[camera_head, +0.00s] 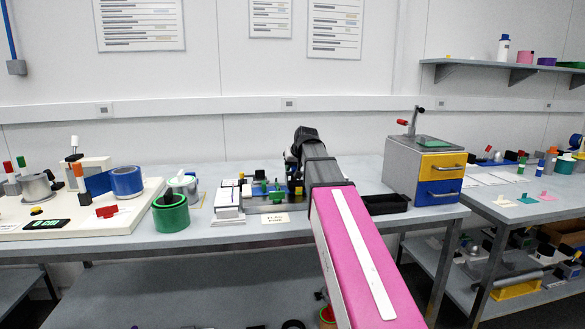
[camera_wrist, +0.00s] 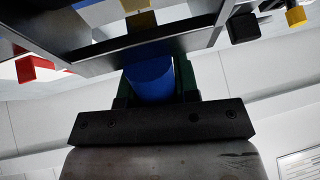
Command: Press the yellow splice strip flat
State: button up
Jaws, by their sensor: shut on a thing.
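A small yellow strip (camera_wrist: 141,21) shows at the top of the wrist view, on the underside-looking dark and silver frame (camera_wrist: 195,32). I cannot make out the strip in the head view or tell whether it lies flat. My gripper (camera_wrist: 155,80) is shut on a blue rounded piece (camera_wrist: 150,78), which sits between its dark green fingers. The blue piece points at the yellow strip; I cannot tell whether they touch. In the head view my arm hides most of the gripper over the bench fixture (camera_head: 268,205).
A green tape roll (camera_head: 171,214) and a white board (camera_head: 75,215) with several items stand left. A black tray (camera_head: 385,204) and a drawer cabinet (camera_head: 425,170) stand right. A red block (camera_wrist: 33,68) and a yellow cube (camera_wrist: 296,16) flank the frame in the wrist view.

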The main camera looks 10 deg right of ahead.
jog(key=shift+s+f, duration=0.1)
jog(key=shift+s, duration=0.5)
dwell(0.3)
jog(key=shift+w+r, duration=0.35)
jog(key=shift+r, duration=1)
jog(key=shift+w+r, duration=0.35)
jog(key=shift+r, duration=0.95)
jog(key=shift+w+r, duration=0.35)
jog(key=shift+r, duration=1)
